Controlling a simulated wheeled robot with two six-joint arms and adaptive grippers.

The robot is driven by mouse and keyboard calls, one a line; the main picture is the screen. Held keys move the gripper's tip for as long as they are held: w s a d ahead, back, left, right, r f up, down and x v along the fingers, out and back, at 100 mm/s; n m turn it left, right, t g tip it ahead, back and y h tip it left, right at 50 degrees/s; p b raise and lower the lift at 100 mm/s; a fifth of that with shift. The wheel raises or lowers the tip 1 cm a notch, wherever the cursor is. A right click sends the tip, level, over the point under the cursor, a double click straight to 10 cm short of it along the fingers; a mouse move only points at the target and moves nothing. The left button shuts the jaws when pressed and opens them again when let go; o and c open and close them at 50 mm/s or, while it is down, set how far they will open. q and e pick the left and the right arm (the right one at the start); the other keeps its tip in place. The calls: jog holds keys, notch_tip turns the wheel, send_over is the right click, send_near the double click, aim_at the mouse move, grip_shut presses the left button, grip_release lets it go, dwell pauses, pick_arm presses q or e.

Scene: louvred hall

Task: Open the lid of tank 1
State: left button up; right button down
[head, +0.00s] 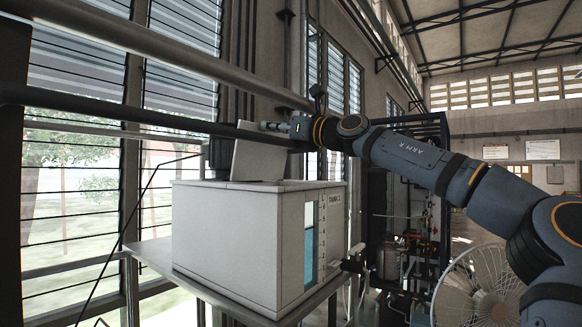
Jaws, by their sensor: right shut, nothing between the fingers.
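Tank 1 (235,235) is a white box on a stand in the middle of the head view. Its front right face carries a level scale, a window with blue liquid and a "TANK 1" label. Its lid (257,160) is a pale flat panel standing up steeply from the tank's top, tilted, so it is open. My right gripper (268,126) is at the upper part of the lid, shut and empty. I cannot tell whether it touches the panel. My left gripper is not in view.
The stand's tabletop (150,252) sticks out around the tank. Thick dark pipes (150,110) cross in front of the louvred windows, close to my right gripper. A white fan (480,285) stands at the lower right, beside a dark equipment frame (400,200).

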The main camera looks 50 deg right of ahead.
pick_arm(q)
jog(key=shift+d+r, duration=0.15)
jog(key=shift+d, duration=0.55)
pick_arm(e)
jog(key=s+d+f, duration=0.2)
jog(key=s+d, duration=0.2)
jog(key=s, duration=0.3)
jog(key=shift+f, duration=0.2)
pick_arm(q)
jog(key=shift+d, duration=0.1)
pick_arm(e)
jog(key=shift+s+d, duration=0.15)
jog(key=shift+d, duration=0.15)
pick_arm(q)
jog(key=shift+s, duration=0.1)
